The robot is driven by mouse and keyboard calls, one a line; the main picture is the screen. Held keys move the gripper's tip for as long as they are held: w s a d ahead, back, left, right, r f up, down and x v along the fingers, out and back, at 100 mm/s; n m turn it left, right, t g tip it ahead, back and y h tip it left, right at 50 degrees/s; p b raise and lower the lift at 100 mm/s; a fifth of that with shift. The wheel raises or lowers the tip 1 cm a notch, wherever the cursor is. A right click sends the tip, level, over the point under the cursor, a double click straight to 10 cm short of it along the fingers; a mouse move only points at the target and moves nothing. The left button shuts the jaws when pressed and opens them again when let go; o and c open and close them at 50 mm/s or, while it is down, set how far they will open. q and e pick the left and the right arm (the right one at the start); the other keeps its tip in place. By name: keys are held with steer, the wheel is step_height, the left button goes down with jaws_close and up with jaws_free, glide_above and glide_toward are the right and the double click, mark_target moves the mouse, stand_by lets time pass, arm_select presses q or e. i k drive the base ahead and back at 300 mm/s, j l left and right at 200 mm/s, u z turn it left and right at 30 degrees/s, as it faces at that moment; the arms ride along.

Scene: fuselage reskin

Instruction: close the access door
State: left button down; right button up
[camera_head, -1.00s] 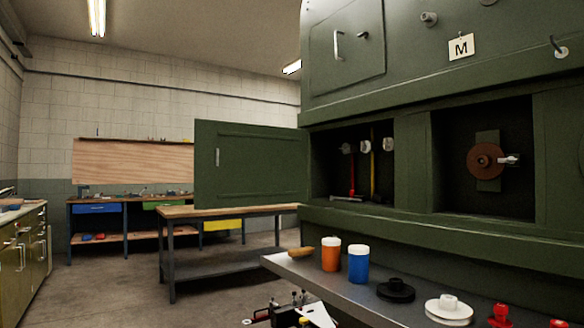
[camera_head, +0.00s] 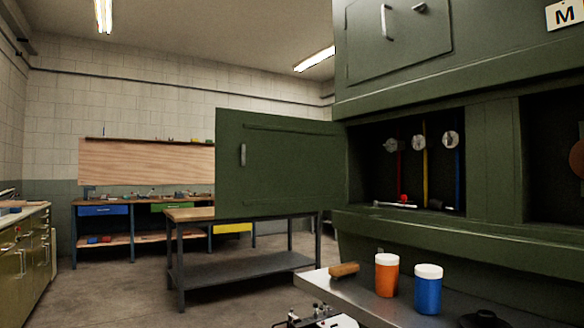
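The access door (camera_head: 280,165) is a green panel with a small vertical handle (camera_head: 243,155) at its left side. It stands swung open to the left of the green fuselage structure (camera_head: 440,232). Beside it the open compartment (camera_head: 375,160) shows red, yellow and blue lines with round metal fittings, and a tool lies on its floor.
A grey shelf (camera_head: 350,296) below the fuselage holds a brush (camera_head: 344,269), an orange cup (camera_head: 387,275), a blue cup (camera_head: 428,289) and a black part (camera_head: 486,320). A wooden-topped table (camera_head: 190,214) stands behind the door. Floor at the left (camera_head: 110,295) is clear.

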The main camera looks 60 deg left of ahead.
mark_target(293, 164)
steer(key=j+z, duration=0.1)
steer(key=j, duration=0.65)
steer(key=k+j+z, duration=0.15)
steer(key=j, duration=0.6)
steer(key=j+z, duration=0.1)
steer(key=j, duration=0.7)
steer(key=k+j, duration=0.1)
steer(key=j, duration=1)
steer(key=k+j, duration=0.15)
steer(key=j, duration=0.4)
steer(key=k+j, duration=0.1)
steer(key=j, duration=0.45)
